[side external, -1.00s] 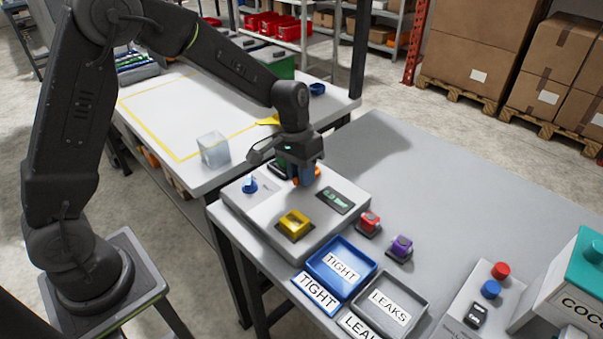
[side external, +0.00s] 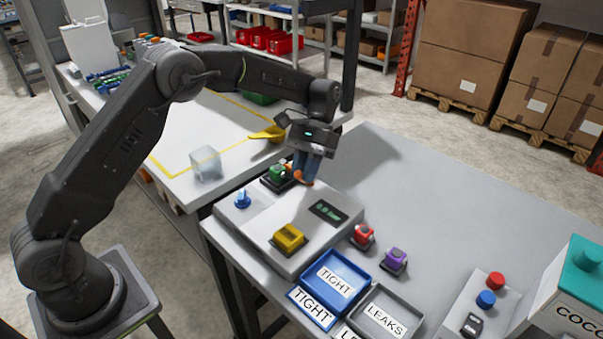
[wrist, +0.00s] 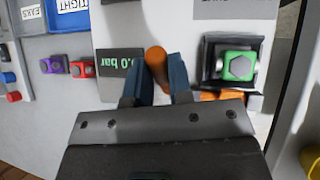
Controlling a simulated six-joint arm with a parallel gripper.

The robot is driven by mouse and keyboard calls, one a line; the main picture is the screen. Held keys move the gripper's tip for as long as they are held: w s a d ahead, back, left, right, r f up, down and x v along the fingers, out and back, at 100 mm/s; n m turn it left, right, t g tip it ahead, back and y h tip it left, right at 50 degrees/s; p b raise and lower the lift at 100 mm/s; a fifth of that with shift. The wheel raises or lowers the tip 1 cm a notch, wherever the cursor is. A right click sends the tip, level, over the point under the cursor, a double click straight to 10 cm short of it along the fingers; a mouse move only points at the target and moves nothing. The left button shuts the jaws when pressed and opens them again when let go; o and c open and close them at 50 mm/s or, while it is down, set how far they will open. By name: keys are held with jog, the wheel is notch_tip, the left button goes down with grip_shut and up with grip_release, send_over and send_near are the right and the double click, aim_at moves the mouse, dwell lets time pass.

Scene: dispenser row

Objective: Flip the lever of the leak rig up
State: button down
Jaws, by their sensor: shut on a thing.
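The leak rig is a pale grey box (side external: 268,222) on the grey table, with a small display (side external: 328,210). Its orange lever (side external: 308,183) shows at my fingertips. My gripper (side external: 303,177) has blue fingers, is tilted, and is shut on the lever at the rig's back edge. In the wrist view the lever's round orange end (wrist: 156,58) sits between the two fingers, beside the display (wrist: 120,63). A green part (wrist: 240,66) sits in a black holder beside the lever. The lever's pivot is mostly hidden by my gripper.
A yellow block (side external: 289,237) and a blue knob (side external: 243,199) are on the rig. Red (side external: 362,235) and purple (side external: 395,260) parts stand to its right. A blue TIGHT tray (side external: 360,271) and a grey LEAKS tray (side external: 414,309) are in front. The table behind them is clear.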

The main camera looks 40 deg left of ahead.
jog(key=shift+w, duration=0.1)
dwell(0.3)
jog(key=c, duration=1)
grip_release()
jog(key=shift+c, duration=0.2)
jog(key=shift+r, duration=0.25)
notch_tip(320, 180, up, 4)
jog(key=s+a+r, duration=0.4)
jog(key=a+r, duration=0.2)
jog(key=a, duration=0.5)
jog(key=shift+r, duration=0.3)
jog(key=shift+s, duration=0.1)
